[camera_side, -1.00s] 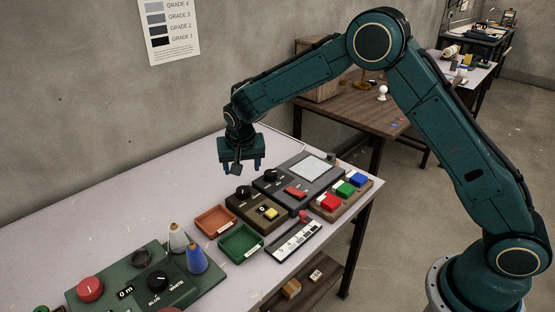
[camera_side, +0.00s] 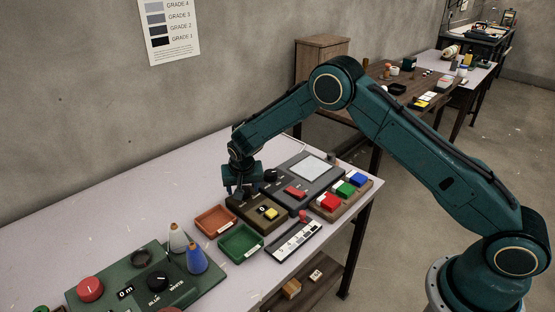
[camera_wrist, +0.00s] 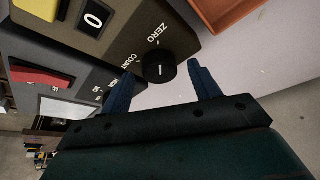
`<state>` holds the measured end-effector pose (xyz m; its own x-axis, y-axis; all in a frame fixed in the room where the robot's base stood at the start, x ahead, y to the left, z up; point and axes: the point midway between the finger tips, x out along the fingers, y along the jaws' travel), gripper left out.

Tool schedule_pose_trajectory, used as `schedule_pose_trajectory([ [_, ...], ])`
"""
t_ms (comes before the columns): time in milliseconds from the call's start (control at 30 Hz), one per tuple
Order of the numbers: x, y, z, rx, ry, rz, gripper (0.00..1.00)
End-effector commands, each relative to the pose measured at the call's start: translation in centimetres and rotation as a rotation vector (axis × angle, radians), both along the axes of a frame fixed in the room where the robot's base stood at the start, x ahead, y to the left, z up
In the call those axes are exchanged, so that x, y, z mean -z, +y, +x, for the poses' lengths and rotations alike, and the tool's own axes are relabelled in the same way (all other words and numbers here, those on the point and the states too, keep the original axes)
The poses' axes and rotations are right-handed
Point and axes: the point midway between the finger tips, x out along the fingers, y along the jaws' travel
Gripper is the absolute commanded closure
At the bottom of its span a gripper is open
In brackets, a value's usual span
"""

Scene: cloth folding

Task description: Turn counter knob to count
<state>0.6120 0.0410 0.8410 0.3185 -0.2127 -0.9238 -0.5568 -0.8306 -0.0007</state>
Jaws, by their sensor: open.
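The counter box (camera_side: 259,214) is brown with a yellow button and a small display that reads 0 in the wrist view (camera_wrist: 93,20). Its black knob (camera_wrist: 159,67) sits near the box's edge, with ZERO and COUNT printed beside it. My gripper (camera_wrist: 163,84) is open, with one blue finger on each side of the knob and the knob seen between and slightly beyond the tips. In the side view my gripper (camera_side: 242,190) is down at the box and hides the knob.
A dark grey device with a screen (camera_side: 313,167) and red button stands close behind the box. Orange (camera_side: 215,219) and green (camera_side: 240,243) trays lie close beside it.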

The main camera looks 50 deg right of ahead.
Motion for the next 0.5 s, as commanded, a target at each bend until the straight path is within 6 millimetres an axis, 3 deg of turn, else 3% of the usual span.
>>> schedule_pose_trajectory([
  [467, 0.94, -0.2, 0.31, -0.001, 0.0, 0.0, 0.38],
  [500, 0.94, -0.2, 0.31, -0.001, 0.001, 0.0, 0.42],
])
